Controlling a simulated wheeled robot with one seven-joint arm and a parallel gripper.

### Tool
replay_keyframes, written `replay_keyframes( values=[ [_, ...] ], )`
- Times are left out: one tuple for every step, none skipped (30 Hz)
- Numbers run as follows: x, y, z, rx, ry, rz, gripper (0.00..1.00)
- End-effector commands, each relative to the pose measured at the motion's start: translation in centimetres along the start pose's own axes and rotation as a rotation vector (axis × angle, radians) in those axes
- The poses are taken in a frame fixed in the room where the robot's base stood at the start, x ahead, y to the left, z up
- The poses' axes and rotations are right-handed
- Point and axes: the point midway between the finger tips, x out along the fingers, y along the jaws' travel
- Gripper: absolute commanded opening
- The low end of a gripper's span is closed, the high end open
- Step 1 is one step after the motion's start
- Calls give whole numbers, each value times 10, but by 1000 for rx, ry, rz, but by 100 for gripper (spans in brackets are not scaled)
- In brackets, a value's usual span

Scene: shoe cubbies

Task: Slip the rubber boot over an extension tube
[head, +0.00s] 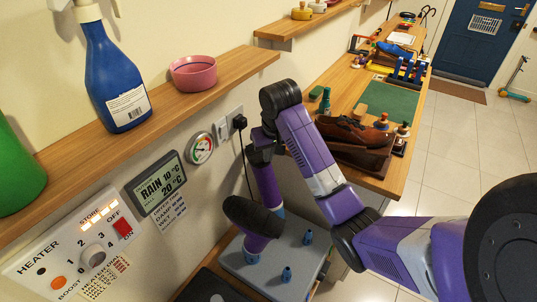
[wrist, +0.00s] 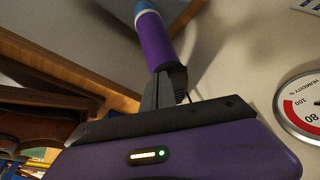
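In the head view, a purple boot shaft (head: 268,187) hangs mouth-down below my gripper (head: 262,143), above the rear of a grey board (head: 240,262). In the wrist view, my gripper (wrist: 166,92) looks shut at the dark end of this purple shaft (wrist: 155,42); the exact grip is partly hidden. A blue tube part (wrist: 146,8) shows at the shaft's far end, in line with it. How far the shaft goes over the tube cannot be told. A second purple boot with a dark sole (head: 250,216) stands upside down at the board's left.
Short blue pegs (head: 287,274) stand free on the board. The wall carries a socket (head: 239,122) with a cord, a round gauge (head: 201,148) and a heater panel (head: 80,255). A shelf (head: 160,98) runs above. A bench with a brown shoe (head: 352,131) is behind.

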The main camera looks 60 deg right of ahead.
Motion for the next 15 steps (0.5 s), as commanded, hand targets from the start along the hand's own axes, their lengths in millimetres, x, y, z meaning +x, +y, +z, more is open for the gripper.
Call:
replay_keyframes(
  values=[
    [1, 0, 2, 0, -9, 0, 0],
    [0, 0, 2, 0, -9, 0, 0],
    [-3, 0, 1, 0, -10, 0, 0],
    [-4, 0, 1, 0, -10, -1, 0],
    [-7, 0, 0, 0, -10, -1, 0],
    [-10, -1, -1, 0, -10, -1, 0],
    [-12, -1, -2, -1, -10, -1, 0],
    [-14, -1, -2, -1, -9, -1, 0],
    [-17, -1, -3, -1, -9, -1, 0],
    [-19, -1, -4, -1, -9, -1, 0],
    [-21, -1, -5, -1, -8, -1, 0],
    [-24, -1, -6, -1, -8, -1, 0],
    [-26, -1, -6, 0, -7, 0, 0],
    [-27, -1, -7, 0, -7, 0, 0],
    [-28, 0, -7, 0, -6, 0, 0]
  ],
)
